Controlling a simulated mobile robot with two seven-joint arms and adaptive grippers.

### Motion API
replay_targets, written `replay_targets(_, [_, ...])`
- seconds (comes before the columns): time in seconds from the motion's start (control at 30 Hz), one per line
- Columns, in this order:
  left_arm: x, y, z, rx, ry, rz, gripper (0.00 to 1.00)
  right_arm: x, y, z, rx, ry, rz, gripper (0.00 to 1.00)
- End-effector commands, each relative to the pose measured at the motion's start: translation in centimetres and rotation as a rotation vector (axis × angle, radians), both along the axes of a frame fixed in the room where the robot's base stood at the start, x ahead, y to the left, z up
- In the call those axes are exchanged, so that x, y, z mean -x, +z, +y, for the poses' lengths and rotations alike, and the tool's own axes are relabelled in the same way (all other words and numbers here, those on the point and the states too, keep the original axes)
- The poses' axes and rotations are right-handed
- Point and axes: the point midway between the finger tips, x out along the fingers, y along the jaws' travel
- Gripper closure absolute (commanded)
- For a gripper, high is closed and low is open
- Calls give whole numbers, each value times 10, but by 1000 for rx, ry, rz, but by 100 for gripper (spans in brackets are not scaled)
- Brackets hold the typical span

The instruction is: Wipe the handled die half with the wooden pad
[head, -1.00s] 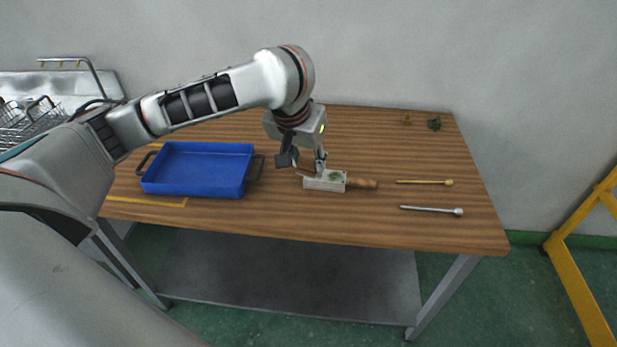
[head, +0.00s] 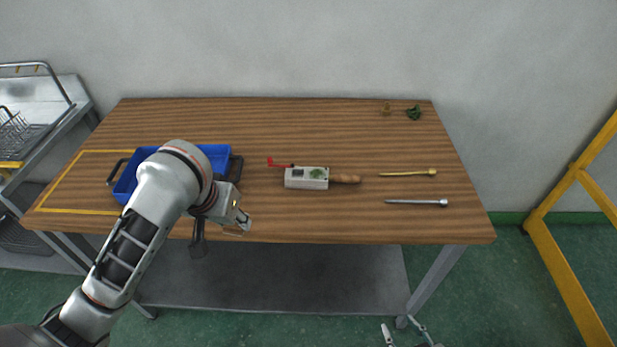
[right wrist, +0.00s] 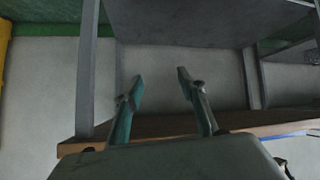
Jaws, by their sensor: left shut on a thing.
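The handled die half (head: 294,182) is a pale grey block lying on the table, with a wooden handle (head: 345,179) pointing right. A dark square and a green patch show on its top. My left gripper (head: 240,231) is left of it and nearer the front edge, apart from it. It is shut on a thin brown piece, seemingly the wooden pad (head: 232,235), which blends with the table and is hard to make out. My right gripper (head: 405,334) is low in front of the table, and its fingers stand apart and empty in the right wrist view (right wrist: 160,88).
A blue tray (head: 218,153) with dark handles is partly hidden behind my left arm. A red bent piece (head: 278,163) lies just behind the die half. A brass rod (head: 408,173) and a steel rod (head: 415,202) lie right. Small brass (head: 387,109) and green (head: 413,112) pieces stand at the back.

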Motion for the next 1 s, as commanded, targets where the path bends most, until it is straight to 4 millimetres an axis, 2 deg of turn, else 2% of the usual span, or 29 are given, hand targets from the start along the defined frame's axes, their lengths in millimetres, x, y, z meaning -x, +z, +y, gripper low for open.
replay_targets(0.2, [21, -38, 27, 6, 78, 9, 86, 0, 0, -2, 3, 1, 0, 60])
replay_targets(0.4, [40, -63, 56, 1, 136, 4, 86, -2, 1, -2, 5, 0, -4, 60])
replay_targets(0.6, [49, -73, 68, 0, 158, -1, 86, -5, 2, -2, 4, -1, -9, 60])
replay_targets(0.87, [49, -73, 69, 1, 159, -2, 86, -5, 3, -1, 0, -4, -9, 60])
replay_targets(1.0, [49, -74, 69, 0, 158, -2, 86, -6, 4, 2, 9, 5, -7, 94])
